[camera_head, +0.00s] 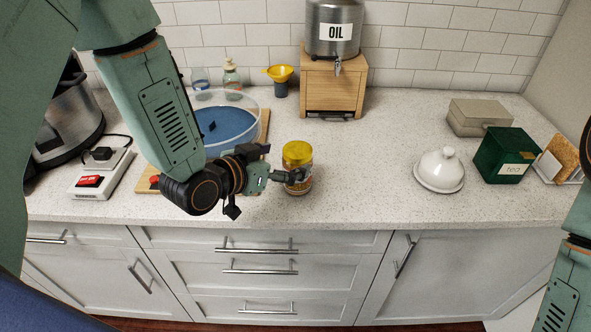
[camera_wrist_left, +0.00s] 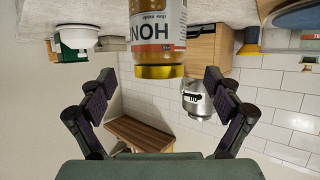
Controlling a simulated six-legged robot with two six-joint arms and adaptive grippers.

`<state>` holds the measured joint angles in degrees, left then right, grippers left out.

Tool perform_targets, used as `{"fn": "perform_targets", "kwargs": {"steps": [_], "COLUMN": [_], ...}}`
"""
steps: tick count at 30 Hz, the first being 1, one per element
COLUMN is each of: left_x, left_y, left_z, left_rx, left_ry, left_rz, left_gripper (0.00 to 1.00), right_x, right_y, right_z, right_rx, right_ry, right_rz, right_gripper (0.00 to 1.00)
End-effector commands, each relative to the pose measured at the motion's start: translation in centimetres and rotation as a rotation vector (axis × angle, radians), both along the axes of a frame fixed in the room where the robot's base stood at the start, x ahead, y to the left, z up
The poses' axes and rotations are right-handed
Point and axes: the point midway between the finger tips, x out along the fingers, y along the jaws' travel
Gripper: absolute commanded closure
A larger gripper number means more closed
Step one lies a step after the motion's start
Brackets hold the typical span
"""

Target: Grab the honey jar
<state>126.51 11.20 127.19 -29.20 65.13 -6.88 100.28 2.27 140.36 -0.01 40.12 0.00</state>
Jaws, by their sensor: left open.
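The honey jar (camera_head: 298,156) stands upright on the counter near its front edge. It has a yellow lid and amber contents. My left gripper (camera_head: 282,168) is open beside the jar, with one finger in front of its lower part. In the left wrist view, which is upside down, the jar (camera_wrist_left: 158,28) and its label lie centred between the two open fingers (camera_wrist_left: 160,80), a little beyond the fingertips. No contact is visible there. The right gripper is out of view; only part of my right arm shows at the right edge.
A glass bowl with blue contents (camera_head: 228,125) on a wooden board stands left of the jar. An oil dispenser (camera_head: 333,28) on a wooden box (camera_head: 331,88) is behind. A white lidded dish (camera_head: 440,171) and green tea box (camera_head: 503,156) stand right. Counter between jar and dish is clear.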

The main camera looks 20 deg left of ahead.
Motion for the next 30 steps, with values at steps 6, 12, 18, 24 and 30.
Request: {"fn": "perform_targets", "kwargs": {"steps": [6,12,18,24,30], "left_x": [2.4,3.7,3.8,3.9,4.0], "left_y": [-0.9,-1.2,-1.2,-1.3,-1.4], "left_z": [-0.8,-1.5,-1.5,-1.5,-1.5], "left_rx": [0.003,0.000,-0.001,0.000,0.001], "left_ry": [-0.001,0.001,0.000,0.000,-0.001], "left_rz": [-0.003,0.000,0.000,0.000,0.001], "left_gripper": [0.10,0.10,0.10,0.23,0.40], "right_x": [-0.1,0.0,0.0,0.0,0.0], "right_y": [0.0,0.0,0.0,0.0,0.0], "right_z": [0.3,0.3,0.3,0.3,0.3], "right_rx": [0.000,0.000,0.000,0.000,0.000], "right_ry": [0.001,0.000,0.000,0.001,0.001], "right_rz": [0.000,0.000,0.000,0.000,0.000], "right_gripper": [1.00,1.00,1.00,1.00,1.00]}}
